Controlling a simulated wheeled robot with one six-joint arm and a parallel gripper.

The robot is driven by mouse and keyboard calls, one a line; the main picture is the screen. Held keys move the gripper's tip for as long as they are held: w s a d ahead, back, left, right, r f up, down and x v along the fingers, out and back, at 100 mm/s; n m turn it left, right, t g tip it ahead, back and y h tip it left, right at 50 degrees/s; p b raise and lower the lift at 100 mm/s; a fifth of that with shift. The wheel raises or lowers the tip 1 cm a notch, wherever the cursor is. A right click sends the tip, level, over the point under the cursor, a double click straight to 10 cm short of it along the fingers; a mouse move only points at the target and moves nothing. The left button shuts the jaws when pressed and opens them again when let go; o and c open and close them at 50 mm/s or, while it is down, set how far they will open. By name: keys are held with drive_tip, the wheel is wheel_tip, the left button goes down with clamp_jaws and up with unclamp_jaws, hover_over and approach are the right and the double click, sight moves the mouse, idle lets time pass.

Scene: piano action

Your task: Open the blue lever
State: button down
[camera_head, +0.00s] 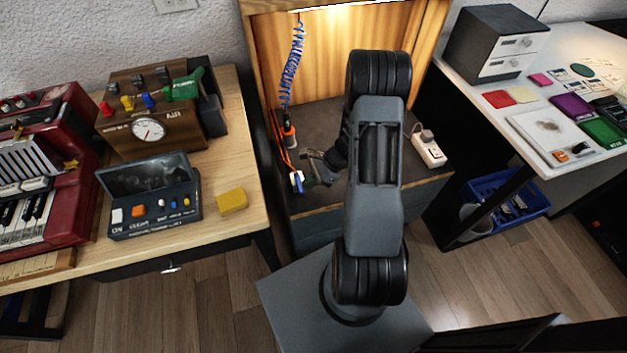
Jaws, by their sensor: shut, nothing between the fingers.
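A small blue piece on a white fitting (297,182), which looks like the blue lever, is at the front left of the dark bench top. Its exact angle is too small to tell. My gripper (305,178) is shut and empty, close to the right of this blue piece. I cannot tell whether they touch. My arm hides much of the bench behind it.
An orange tool (289,135) hangs on a blue coiled hose (293,65) behind my gripper. A white power strip (428,150) lies right of my arm. The left table holds a wooden gauge box (185,135) and a yellow block (232,201).

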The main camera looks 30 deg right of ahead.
drive_tip(key=shift+s+a, duration=0.2)
drive_tip(key=shift+a, duration=0.3)
drive_tip(key=shift+w+d+f, duration=0.1)
drive_tip(key=shift+d, duration=0.1)
